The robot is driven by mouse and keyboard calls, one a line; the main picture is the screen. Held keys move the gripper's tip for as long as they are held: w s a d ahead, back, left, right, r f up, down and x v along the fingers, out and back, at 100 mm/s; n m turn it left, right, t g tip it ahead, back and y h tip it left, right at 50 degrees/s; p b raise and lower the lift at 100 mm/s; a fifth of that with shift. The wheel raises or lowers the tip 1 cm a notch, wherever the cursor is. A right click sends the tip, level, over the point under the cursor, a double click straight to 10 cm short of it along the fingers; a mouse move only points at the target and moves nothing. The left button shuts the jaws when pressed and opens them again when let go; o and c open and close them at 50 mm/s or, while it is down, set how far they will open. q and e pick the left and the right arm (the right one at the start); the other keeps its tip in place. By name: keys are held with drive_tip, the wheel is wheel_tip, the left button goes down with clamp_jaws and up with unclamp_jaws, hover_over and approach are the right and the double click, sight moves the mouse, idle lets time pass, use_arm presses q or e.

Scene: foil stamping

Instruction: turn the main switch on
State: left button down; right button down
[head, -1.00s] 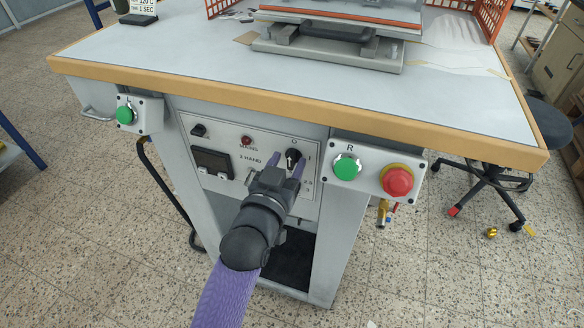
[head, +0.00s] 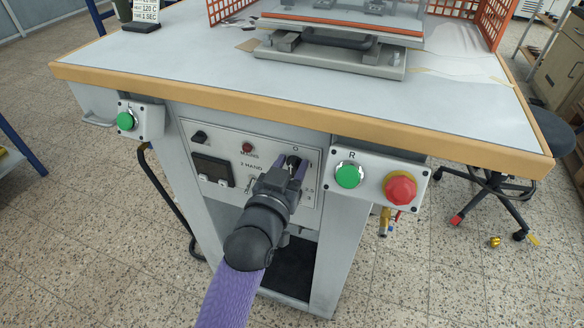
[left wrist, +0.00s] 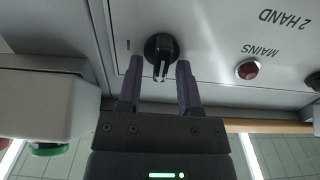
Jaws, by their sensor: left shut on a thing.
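The main switch is a black rotary knob (head: 292,161) on the white control panel (head: 222,202) below the table's front edge. An "O" is printed above it in the head view. It also shows in the left wrist view (left wrist: 160,49), with its white pointer line toward the table-edge side, the side of the "O". My left gripper (head: 294,170) is shut on the knob, one dark purple finger on each side; in the left wrist view its fingers (left wrist: 160,82) flank it. They partly hide the knob in the head view. My right gripper is not in view.
A red mains lamp (head: 247,147) and a dark display (head: 213,170) sit left of the knob. Close on the right is a box with a green button (head: 348,176) and a red mushroom button (head: 399,188). The table's wooden edge (head: 300,122) overhangs the panel.

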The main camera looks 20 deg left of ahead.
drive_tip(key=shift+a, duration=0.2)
use_arm(q)
drive_tip(key=shift+m+p, duration=0.45)
drive_tip(key=shift+m, duration=0.15)
drive_tip(key=shift+d+m+p, duration=0.1)
drive_tip(key=shift+m+p, duration=0.25)
drive_tip(key=shift+m, duration=0.45)
drive_tip(key=shift+f+m, duration=0.1)
drive_tip(key=shift+m, duration=0.3)
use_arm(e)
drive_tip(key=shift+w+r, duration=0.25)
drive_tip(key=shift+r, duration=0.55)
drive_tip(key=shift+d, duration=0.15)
